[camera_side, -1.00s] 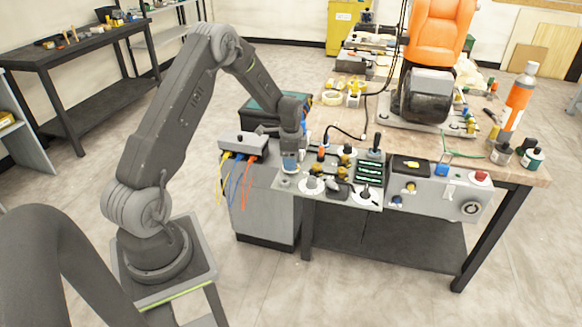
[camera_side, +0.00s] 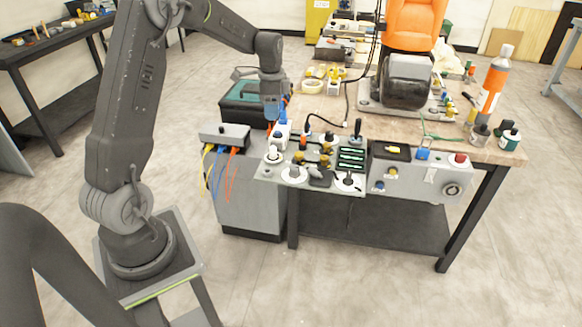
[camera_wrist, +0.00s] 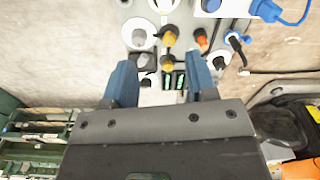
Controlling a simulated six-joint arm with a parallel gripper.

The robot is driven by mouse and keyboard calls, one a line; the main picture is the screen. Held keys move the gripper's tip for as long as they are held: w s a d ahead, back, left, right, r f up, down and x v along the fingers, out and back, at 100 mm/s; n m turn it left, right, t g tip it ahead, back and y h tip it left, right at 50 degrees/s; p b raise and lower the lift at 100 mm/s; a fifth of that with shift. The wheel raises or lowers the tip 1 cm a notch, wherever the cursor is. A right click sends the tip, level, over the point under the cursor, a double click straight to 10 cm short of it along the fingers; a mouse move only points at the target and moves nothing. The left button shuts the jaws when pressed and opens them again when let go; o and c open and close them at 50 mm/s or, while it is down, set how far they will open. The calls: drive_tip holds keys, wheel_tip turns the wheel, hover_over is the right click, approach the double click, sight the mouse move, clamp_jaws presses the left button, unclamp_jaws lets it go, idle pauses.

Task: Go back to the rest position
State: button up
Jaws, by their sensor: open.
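My gripper (camera_side: 274,112) hangs below my grey arm, above the left end of the control panel (camera_side: 268,172). In the wrist view its two blue fingers (camera_wrist: 160,86) are spread apart, with nothing held between them. The panel (camera_wrist: 128,12) shows beyond the fingertips there, with knobs, yellow and orange parts and dark green-striped slots. From the side, the gap between the fingertips and the small panel parts is hard to judge.
A grey box (camera_side: 224,134) with yellow, blue and orange cables is left of the panel. A dark green toolbox (camera_side: 238,112) stands behind. An orange robot (camera_side: 412,25) and an orange bottle (camera_side: 492,80) occupy the bench. A blue plug (camera_wrist: 268,10) is upper right.

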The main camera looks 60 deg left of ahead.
drive_tip(key=s+d+r+n+t, duration=0.1)
drive_tip(key=s+d+r+n, duration=0.15)
drive_tip(key=d+r, duration=0.65)
drive_tip(key=s+d+r+n+t, duration=0.3)
drive_tip(key=s+d+n+t, duration=0.1)
drive_tip(key=s+d, duration=1.3)
drive_tip(key=shift+s+d, duration=0.15)
drive_tip(key=shift+s, duration=1)
